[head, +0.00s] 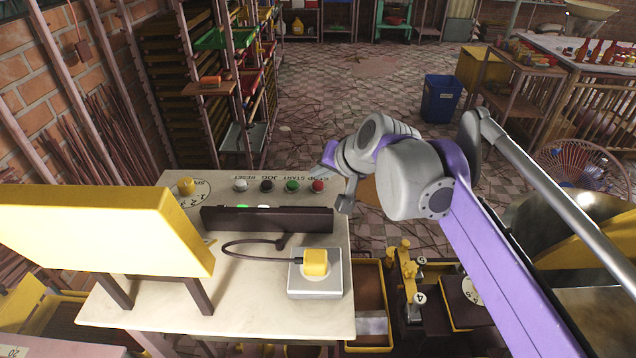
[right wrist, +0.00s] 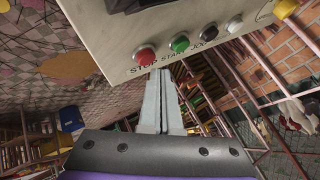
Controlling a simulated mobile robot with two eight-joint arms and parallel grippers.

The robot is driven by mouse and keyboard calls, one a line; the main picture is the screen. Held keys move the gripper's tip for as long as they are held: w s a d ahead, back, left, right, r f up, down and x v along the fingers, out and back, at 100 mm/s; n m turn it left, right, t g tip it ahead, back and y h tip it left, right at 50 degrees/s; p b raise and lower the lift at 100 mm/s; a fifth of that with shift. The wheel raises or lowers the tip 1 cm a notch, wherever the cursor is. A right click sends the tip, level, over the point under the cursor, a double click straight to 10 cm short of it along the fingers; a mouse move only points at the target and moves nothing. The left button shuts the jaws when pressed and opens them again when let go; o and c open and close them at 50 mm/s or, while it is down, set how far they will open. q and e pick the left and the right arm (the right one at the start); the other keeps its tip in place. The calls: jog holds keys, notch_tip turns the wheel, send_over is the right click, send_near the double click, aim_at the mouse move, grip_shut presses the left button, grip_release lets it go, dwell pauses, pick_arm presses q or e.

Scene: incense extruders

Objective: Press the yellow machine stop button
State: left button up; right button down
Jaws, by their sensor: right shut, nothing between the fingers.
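The red stop button (head: 318,186) sits at the right end of a row of buttons on the yellow machine's pale panel (head: 150,228), above printed STOP lettering. It also shows large in the right wrist view (right wrist: 145,55). My left gripper is not in view.
Green (head: 292,186), black (head: 267,186) and white (head: 240,186) buttons sit left of the red one, with a yellow knob (head: 186,186) beyond. A grey box with a yellow top (head: 316,262) stands on the panel. A blue bin (head: 441,98) stands on the floor behind.

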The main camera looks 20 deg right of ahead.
aim_at(320, 187)
jog(key=shift+f, duration=0.15)
jog(key=shift+f, duration=0.25)
jog(key=shift+f, duration=0.5)
dwell(0.6)
jog(key=shift+r, duration=0.1)
jog(key=shift+r+p, duration=0.65)
jog(key=shift+r, duration=0.15)
notch_tip(320, 187, up, 5)
jog(key=p, duration=0.4)
jog(key=shift+r, duration=0.1)
dwell(0.7)
